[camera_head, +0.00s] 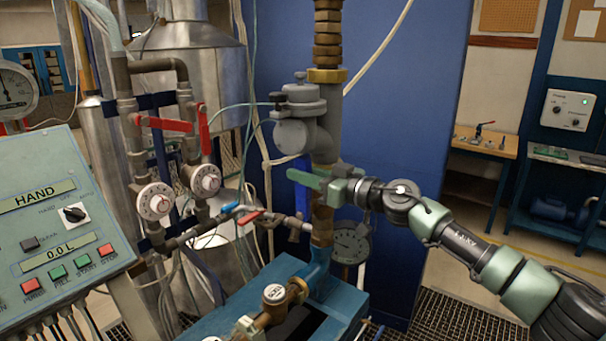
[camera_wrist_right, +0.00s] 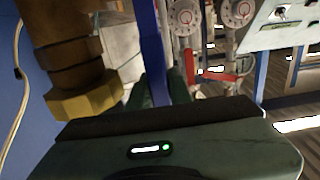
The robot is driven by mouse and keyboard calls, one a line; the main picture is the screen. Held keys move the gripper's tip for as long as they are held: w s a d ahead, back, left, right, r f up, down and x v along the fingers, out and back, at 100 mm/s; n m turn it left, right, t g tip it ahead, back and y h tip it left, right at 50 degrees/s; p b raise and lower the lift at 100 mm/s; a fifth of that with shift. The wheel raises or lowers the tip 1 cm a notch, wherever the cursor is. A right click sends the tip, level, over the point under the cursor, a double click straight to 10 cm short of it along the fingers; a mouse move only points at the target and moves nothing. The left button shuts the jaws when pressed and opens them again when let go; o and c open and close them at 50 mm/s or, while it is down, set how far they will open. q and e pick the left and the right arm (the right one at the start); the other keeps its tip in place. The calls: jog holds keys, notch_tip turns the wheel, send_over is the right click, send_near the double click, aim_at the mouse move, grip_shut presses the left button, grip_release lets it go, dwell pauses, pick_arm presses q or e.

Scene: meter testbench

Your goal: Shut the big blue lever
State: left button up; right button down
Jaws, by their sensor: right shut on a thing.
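In the right wrist view the blue lever (camera_wrist_right: 152,45) runs up from between the green fingers (camera_wrist_right: 152,90) of my gripper. The part of the lever behind the fingers is hidden, and its pivot is not clear to me. My left gripper is not in view.
A pressure gauge (camera_head: 349,243) hangs below my wrist. Two red levers (camera_head: 166,124) (camera_head: 203,130) and a small blue handle (camera_head: 229,207) are to the left. A control panel (camera_head: 60,225) stands at far left.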

jog(key=shift+d+f+b, duration=0.15)
jog(key=shift+b, duration=0.25)
jog(key=shift+s+d+f+t+y+b, duration=0.3)
jog(key=shift+s+d+t+y+b, duration=0.55)
jog(key=shift+b, duration=1.75)
jog(key=shift+s+d+f+t+y+b, duration=0.3)
jog(key=shift+d+t+y+b, duration=0.6)
jog(key=shift+b, duration=1.65)
jog(key=shift+s+d+f+t+y+b, duration=0.3)
jog(key=shift+s+d+y+b, duration=0.6)
jog(key=shift+b, duration=1.7)
jog(key=shift+w+a+r+y, duration=0.1)
jog(key=shift+w+a+y, duration=0.15)
jog(key=shift+w, duration=0.05)
jog(key=c, duration=1.3)
grip_release()
